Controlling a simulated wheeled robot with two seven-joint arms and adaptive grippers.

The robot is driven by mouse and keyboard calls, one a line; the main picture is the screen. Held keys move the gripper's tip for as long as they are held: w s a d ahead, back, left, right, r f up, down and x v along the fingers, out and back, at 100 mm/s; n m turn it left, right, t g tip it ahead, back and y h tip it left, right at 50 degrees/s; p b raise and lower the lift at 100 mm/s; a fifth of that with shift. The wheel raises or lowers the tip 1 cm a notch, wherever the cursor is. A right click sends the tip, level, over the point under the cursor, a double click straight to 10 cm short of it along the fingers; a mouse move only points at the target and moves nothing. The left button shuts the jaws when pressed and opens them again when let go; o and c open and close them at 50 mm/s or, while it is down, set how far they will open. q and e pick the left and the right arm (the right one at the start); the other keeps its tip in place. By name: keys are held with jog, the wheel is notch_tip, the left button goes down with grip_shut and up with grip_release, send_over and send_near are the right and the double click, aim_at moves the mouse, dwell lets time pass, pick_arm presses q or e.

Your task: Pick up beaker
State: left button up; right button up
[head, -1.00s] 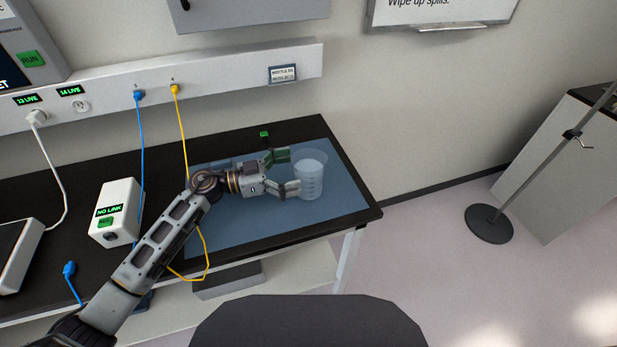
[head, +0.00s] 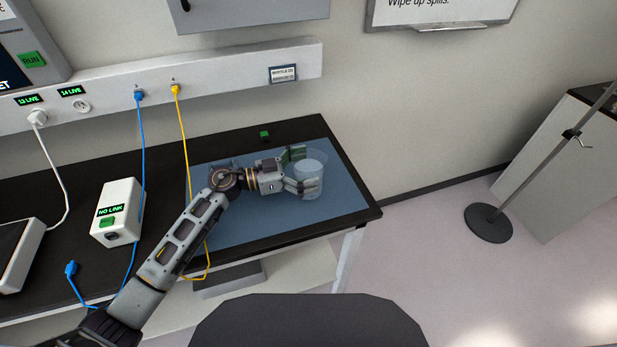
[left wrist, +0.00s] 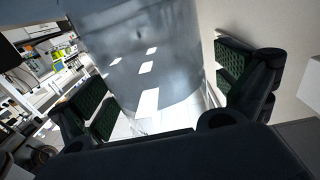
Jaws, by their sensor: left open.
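A clear beaker (head: 313,168) stands upright on the blue mat (head: 240,220) near the right end of the bench. My left gripper (head: 301,169) is open, with its two fingers reaching around the beaker's sides. In the left wrist view the beaker (left wrist: 160,60) fills the middle, between the green-padded fingers of the left gripper (left wrist: 165,95). Whether the pads touch the glass cannot be told. My right gripper is not in view.
A white box (head: 118,208) marked NO LINK stands on the bench (head: 62,210) to the left. Blue and yellow cables (head: 183,130) hang from the wall rail (head: 220,72) behind my left arm. A stand (head: 490,222) is on the floor at right.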

pick_arm(q)
jog(key=c, duration=1.5)
jog(key=shift+r, duration=0.1)
jog(key=shift+r, duration=0.65)
notch_tip(320, 180, up, 9)
jog(key=shift+f+p, duration=0.2)
jog(key=shift+p, duration=0.4)
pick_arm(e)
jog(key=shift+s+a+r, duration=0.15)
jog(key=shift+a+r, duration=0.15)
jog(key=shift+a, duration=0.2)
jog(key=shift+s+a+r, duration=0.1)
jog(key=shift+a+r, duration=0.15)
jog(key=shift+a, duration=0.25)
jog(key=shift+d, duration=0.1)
